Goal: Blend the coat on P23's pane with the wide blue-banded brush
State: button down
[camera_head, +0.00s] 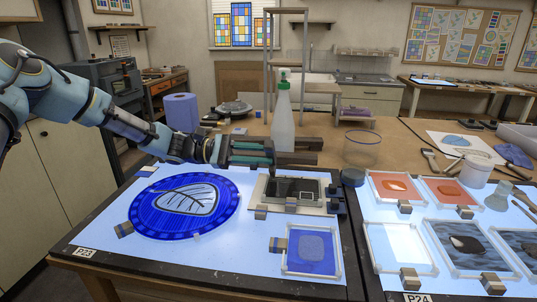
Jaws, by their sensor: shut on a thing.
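My gripper (305,152) reaches in from the left over the P23 light table (110,225). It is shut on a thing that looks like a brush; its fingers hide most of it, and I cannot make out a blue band. Below the fingers is a small pane with a dark coat (284,186), lying in a pale frame (262,196). A grey patch shows at the pane's right part. I cannot tell whether the bristles touch the coat. The P23 label (86,252) is at the table's front left corner.
A round blue leaf panel (155,215) lies left of the pane, a framed blue pane (299,256) in front. A spray bottle (284,106) stands close behind my gripper. A glass jar (361,158) stands behind right. The P24 table (395,285) with several framed panes is at right.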

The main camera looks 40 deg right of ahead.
jog(key=shift+w+a, duration=0.2)
jog(key=shift+w, duration=0.05)
jog(key=shift+r+p, duration=1.6)
jog(key=shift+r, duration=0.9)
